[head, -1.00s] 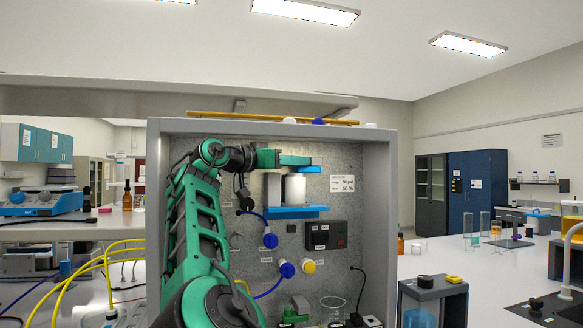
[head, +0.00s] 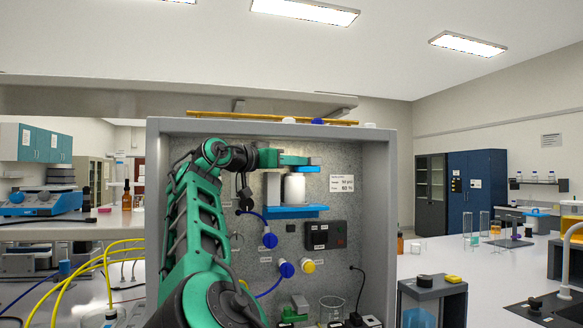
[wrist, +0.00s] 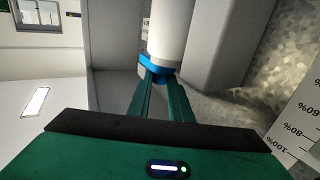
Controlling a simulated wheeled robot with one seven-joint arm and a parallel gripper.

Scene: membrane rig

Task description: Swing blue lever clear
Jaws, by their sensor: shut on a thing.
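The blue lever (head: 308,169) sits at the top of a white cylinder (head: 294,188) inside the open grey cabinet. My gripper (head: 304,161) is at the lever from the left, just above the cylinder. In the wrist view the green fingers of my gripper (wrist: 162,80) are closed on the blue lever (wrist: 152,64), at the near end of the white cylinder (wrist: 180,30). The fingers hide part of the lever, and its pivot does not show clearly.
A blue shelf (head: 290,212) is under the cylinder, beside a grey block (head: 272,190). The cabinet's right wall (head: 378,220) stands to the right. A black box (head: 326,235), blue knobs (head: 270,240) and a glass beaker (head: 332,309) are lower down.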

